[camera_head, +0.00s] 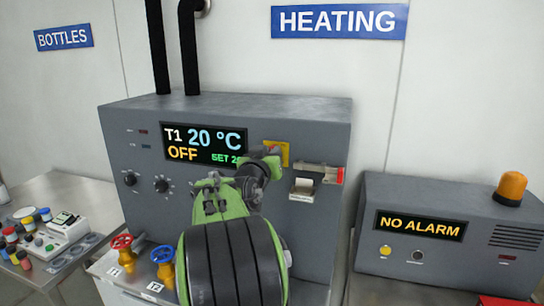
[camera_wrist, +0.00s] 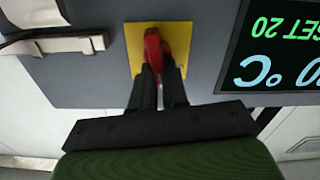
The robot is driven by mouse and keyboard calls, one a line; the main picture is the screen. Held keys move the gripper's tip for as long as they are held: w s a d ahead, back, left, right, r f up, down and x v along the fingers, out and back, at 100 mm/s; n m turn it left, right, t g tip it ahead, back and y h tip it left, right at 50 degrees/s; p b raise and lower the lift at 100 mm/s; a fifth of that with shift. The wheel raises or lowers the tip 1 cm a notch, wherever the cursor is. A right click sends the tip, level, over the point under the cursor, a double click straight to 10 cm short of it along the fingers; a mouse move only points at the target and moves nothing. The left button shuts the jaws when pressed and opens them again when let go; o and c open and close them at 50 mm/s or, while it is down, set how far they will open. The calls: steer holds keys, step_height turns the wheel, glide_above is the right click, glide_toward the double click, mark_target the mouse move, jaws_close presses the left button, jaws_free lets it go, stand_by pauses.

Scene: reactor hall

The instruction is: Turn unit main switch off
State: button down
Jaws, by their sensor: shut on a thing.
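The unit main switch is a red handle (camera_wrist: 153,48) on a yellow plate (camera_wrist: 178,38), set in the front of the grey heating unit (camera_head: 235,108). In the head view the yellow plate (camera_head: 284,150) shows past my arm, which hides most of the switch. My gripper (camera_wrist: 160,72) is at the plate, its two dark fingers shut on the red handle. The wrist view is upside down against the head view. The unit's display (camera_head: 203,145) reads T1 20 °C, OFF and a partly hidden SET value.
A latch with a red end (camera_head: 318,174) sits right of the switch. Black knobs (camera_head: 161,184) are on the unit's left. Red (camera_head: 122,247) and blue valve wheels stand below. An alarm box (camera_head: 440,240) reading NO ALARM is at the right, a bottle table (camera_head: 75,195) at the left.

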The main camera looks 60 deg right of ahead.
steer(key=shift+w+a+f+n+p, duration=0.1)
steer(key=shift+w+f+n+p, duration=0.15)
steer(key=shift+n, duration=2.4)
steer(key=shift+w+d+f+n+p, duration=0.1)
steer(key=shift+w+f+n+p, duration=0.15)
steer(key=shift+n, duration=2.35)
steer(key=shift+w+a+f+n+p, duration=0.1)
steer(key=shift+w+f+n+p, duration=0.15)
steer(key=shift+n, duration=2.4)
steer(key=shift+s, duration=0.1)
steer(key=c, duration=1.1)
jaws_free()
steer(key=shift+c, duration=0.2)
steer(key=s+a+b, duration=0.2)
steer(key=a, duration=1.3)
steer(key=shift+s+a+b, duration=0.25)
steer(key=shift+a+b, duration=0.1)
